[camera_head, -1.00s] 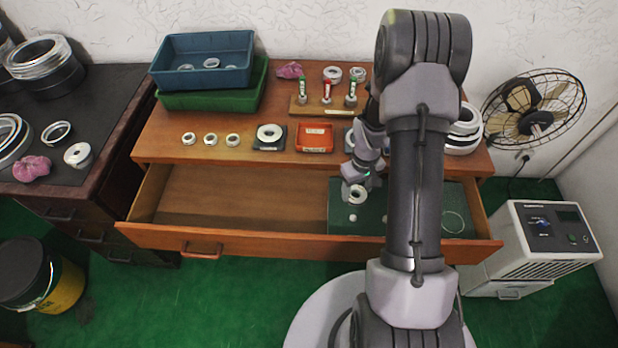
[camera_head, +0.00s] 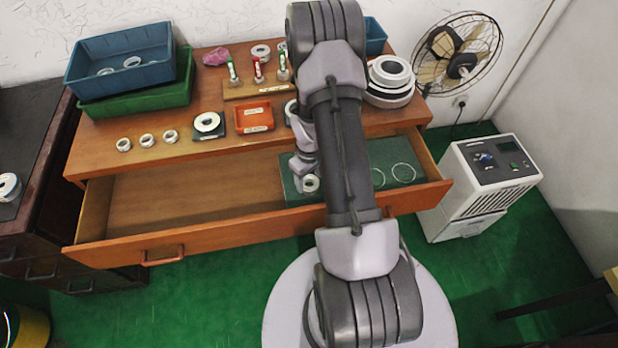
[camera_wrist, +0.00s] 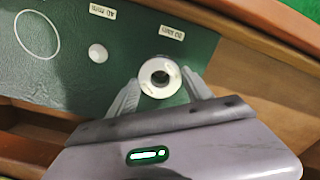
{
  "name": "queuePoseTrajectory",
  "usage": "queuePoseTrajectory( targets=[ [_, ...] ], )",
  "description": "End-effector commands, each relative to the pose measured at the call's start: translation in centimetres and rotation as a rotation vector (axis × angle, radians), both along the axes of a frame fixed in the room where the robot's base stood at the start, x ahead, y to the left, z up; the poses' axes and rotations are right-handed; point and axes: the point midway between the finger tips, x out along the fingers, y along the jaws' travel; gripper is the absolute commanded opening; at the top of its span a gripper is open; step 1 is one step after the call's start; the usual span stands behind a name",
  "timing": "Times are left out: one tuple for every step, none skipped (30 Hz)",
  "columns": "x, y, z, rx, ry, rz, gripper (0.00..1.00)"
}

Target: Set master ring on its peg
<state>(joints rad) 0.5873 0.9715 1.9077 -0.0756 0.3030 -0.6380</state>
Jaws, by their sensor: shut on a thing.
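The master ring is a pale metal ring (camera_head: 310,183) at the left part of the green mat (camera_head: 292,191) in the open drawer. In the wrist view the ring (camera_wrist: 147,84) sits between the fingertips of my gripper (camera_wrist: 161,84), which is shut on it from both sides. Its hole looks dark; I cannot tell whether a peg stands inside it or how far it is above the mat. A white round peg top (camera_wrist: 97,53) shows bare on the mat beside it. Two small labels lie along the mat's edge. My arm hides part of the mat in the head view.
On the top are an orange tray (camera_head: 253,117), a peg stand with gauges (camera_head: 258,88), stacked bins (camera_head: 122,60), small rings (camera_head: 147,140) and stacked large rings (camera_head: 390,79).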

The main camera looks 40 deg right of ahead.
Motion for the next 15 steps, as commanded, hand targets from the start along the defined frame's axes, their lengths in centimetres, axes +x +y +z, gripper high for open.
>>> queuePoseTrajectory(
  targets=[
    [0.0, 0.0, 0.0, 0.0, -0.001, 0.0, 0.03],
    [0.0, 0.0, 0.0, 0.0, -0.001, 0.0, 0.03],
    [0.0, 0.0, 0.0, 0.0, -0.001, 0.0, 0.03],
    [0.0, 0.0, 0.0, 0.0, -0.001, 0.0, 0.03],
    [0.0, 0.0, 0.0, 0.0, -0.001, 0.0, 0.03],
    [0.0, 0.0, -0.1, 0.0, -0.001, 0.0, 0.03],
    [0.0, 0.0, -0.2, 0.0, -0.001, 0.0, 0.03],
    [0.0, 0.0, -0.2, 0.0, 0.0, 0.0, 0.03],
    [0.0, 0.0, -0.4, 0.0, 0.0, 0.0, 0.03],
    [0.0, 0.0, -0.5, 0.0, 0.0, 0.0, 0.03],
    [0.0, 0.0, -0.6, 0.0, 0.0, 0.0, 0.03],
    [0.0, 0.0, -0.7, 0.0, 0.0, 0.0, 0.03],
    [0.0, 0.0, -0.8, 0.0, 0.0, 0.0, 0.03],
    [0.0, 0.0, -0.9, 0.0, 0.0, 0.0, 0.03],
    [0.0, 0.0, -1.0, 0.0, 0.0, 0.0, 0.03]
  ],
)
